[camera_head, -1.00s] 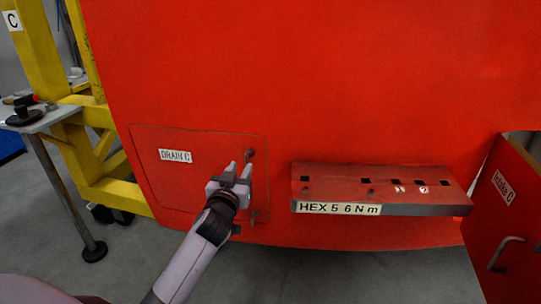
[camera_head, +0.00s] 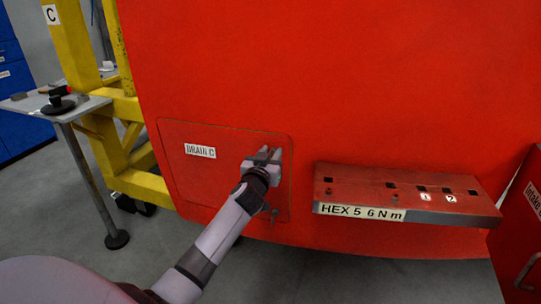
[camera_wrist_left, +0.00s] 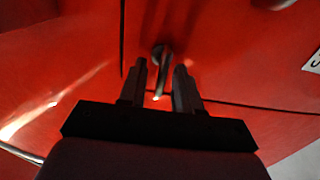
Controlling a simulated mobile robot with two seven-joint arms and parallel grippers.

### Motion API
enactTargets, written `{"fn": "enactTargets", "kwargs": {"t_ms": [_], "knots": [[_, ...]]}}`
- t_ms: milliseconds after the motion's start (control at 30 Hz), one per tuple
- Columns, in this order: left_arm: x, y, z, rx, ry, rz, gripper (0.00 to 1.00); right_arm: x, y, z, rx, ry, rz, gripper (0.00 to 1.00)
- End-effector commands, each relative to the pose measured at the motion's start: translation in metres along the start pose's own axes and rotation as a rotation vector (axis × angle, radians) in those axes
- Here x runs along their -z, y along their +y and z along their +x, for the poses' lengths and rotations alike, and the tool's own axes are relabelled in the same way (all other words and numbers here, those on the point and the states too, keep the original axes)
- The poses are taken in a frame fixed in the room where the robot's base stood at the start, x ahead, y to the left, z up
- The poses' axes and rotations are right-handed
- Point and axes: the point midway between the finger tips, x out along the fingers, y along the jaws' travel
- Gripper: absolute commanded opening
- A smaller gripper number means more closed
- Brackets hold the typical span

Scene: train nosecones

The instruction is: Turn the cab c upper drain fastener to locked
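The drain C panel (camera_head: 225,175) is a red door with a white "DRAIN C" label, set in the red nosecone. Its upper fastener is hidden behind my left gripper (camera_head: 268,152) in the head view. In the left wrist view the fastener (camera_wrist_left: 161,58) shows as a small dark knob with a narrow handle hanging toward me. My left gripper (camera_wrist_left: 161,68) is open, with one finger on each side of that handle. Thin gaps seem to show between handle and fingers. A lower fastener (camera_head: 274,213) shows below the gripper. My right gripper is not in view.
A red shelf (camera_head: 400,194) labelled "HEX 5 6 N m" juts out right of the panel. A red intake panel (camera_head: 520,225) with a handle stands at far right. A yellow frame (camera_head: 75,45) and a small grey table (camera_head: 50,107) are at left.

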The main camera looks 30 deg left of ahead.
Motion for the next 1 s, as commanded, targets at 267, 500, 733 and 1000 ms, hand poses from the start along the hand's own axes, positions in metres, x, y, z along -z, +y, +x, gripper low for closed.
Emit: {"fn": "enactTargets", "kwargs": {"t_ms": [267,500,733,1000], "knots": [[-0.0002,-0.0002,-0.0002,0.000,-0.001,0.000,0.00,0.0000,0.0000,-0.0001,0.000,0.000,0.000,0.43],[-0.0005,0.0000,-0.0004,0.000,-0.001,0.010,0.00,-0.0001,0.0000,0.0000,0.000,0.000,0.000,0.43],[-0.0008,0.0010,-0.0004,0.000,-0.001,0.089,0.00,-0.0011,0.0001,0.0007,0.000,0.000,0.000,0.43],[-0.0016,0.0032,-0.0003,0.001,-0.002,0.300,0.00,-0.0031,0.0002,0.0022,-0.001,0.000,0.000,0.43]]}}
